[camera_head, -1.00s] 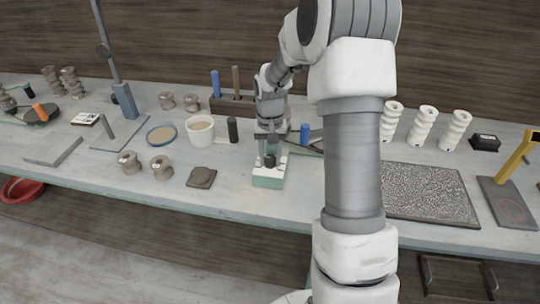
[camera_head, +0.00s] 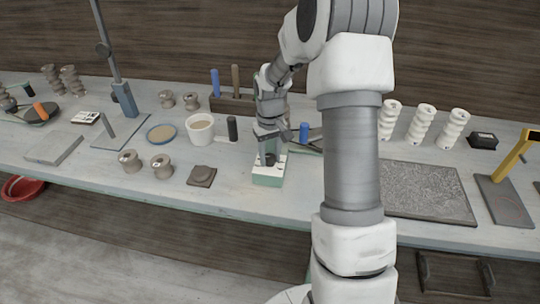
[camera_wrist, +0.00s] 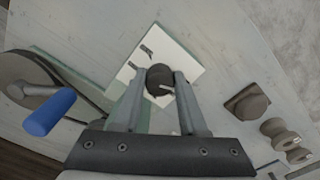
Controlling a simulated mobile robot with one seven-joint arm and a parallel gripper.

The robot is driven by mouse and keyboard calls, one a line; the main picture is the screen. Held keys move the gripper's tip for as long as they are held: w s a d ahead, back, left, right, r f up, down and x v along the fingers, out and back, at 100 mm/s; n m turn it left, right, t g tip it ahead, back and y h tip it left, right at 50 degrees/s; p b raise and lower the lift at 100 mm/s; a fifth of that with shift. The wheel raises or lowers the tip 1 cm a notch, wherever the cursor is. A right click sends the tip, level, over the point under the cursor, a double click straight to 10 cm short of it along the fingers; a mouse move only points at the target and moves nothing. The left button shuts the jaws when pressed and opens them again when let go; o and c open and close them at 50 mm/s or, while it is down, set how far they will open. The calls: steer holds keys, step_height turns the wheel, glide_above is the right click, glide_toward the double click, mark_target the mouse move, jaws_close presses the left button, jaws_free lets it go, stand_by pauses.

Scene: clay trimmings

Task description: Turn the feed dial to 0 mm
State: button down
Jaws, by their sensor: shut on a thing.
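The feed dial (camera_wrist: 160,77) is a dark round knob with a light pointer mark, on a white plate (camera_wrist: 187,55) with dark markings. In the head view the dial (camera_head: 269,159) sits on top of a small pale green and white box (camera_head: 268,181) near the front of the bench. My gripper (camera_wrist: 162,84) is shut on the dial, one finger on each side of it. It also shows in the head view (camera_head: 270,155), reaching down from above. In the wrist view the pointer lies toward the right finger. The scale figures are too small to read.
A blue-handled crank (camera_wrist: 48,112) stands close beside my gripper. A white cup (camera_head: 200,129) and a dark upright cylinder (camera_head: 232,128) stand to the left. A dark brown square block (camera_head: 202,176) lies left of the box. A speckled mat (camera_head: 425,192) lies to the right.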

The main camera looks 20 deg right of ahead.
mark_target(270, 157)
steer(key=shift+c, duration=2.2)
jaws_free()
step_height(270, 157, up, 18)
steer(key=p, duration=0.1)
steer(key=shift+f, duration=0.25)
